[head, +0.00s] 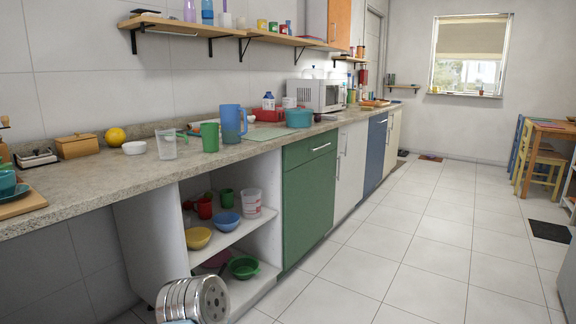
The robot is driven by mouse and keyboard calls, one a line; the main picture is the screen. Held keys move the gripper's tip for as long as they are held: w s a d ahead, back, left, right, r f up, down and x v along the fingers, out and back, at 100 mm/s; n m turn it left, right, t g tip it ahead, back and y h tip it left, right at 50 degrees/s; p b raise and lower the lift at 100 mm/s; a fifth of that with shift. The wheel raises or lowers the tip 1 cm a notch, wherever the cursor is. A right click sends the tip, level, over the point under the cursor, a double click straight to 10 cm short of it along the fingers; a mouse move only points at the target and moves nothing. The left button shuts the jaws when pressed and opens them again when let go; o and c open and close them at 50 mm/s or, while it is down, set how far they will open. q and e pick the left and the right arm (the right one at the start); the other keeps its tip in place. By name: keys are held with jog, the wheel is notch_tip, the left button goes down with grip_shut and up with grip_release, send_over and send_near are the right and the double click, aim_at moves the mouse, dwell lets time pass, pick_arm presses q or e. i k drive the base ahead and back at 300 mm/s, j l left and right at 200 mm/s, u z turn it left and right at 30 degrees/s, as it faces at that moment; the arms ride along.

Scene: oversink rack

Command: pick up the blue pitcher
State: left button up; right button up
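The blue pitcher (231,120) stands upright on the stone-look counter (90,185), with its handle on the right side. A green cup (209,137) stands close in front of it on the left and overlaps its lower left edge. Neither of my grippers shows in the head view, so I cannot see whether they are open or shut.
A clear cup (166,143) and white bowl (134,147) stand left of the pitcher. A teal pot (298,118) and microwave (320,95) stand to its right. Wall shelves (190,27) hang above. The floor (420,240) in front is clear.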

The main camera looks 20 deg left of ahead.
aim_at(229, 114)
jog(key=i+l+u, duration=0.15)
jog(key=i+u, duration=0.3)
jog(key=i+l+u, duration=0.2)
jog(key=u, duration=0.2)
jog(key=i+l+u, duration=0.25)
jog(key=l+u, duration=0.2)
jog(key=i+l+u, duration=0.2)
jog(key=l+u, duration=0.2)
jog(key=i+l+u, duration=0.1)
jog(key=l+u, duration=0.35)
